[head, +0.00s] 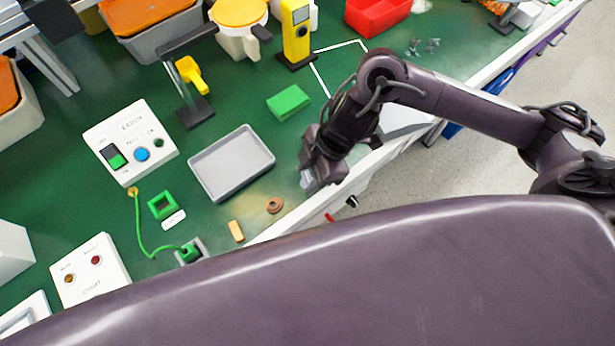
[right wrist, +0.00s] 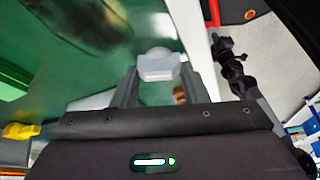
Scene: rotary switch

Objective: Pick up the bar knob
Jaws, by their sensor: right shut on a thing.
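My right gripper (head: 315,172) is over the front edge of the green bench, to the right of the grey tray. It is shut on a pale grey piece, which I take to be the bar knob (right wrist: 158,66). In the right wrist view the knob sits between the two fingertips (right wrist: 158,82). In the head view only a small part of the knob (head: 308,182) shows below the gripper; the rest is hidden. I cannot tell whether it touches the bench. My left gripper is not in view.
An empty grey tray (head: 232,164) lies left of the gripper. A brown ring (head: 275,205) and a tan block (head: 236,231) lie near the front edge. A green block (head: 288,103) lies behind. A white switch panel (head: 130,143) stands farther left.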

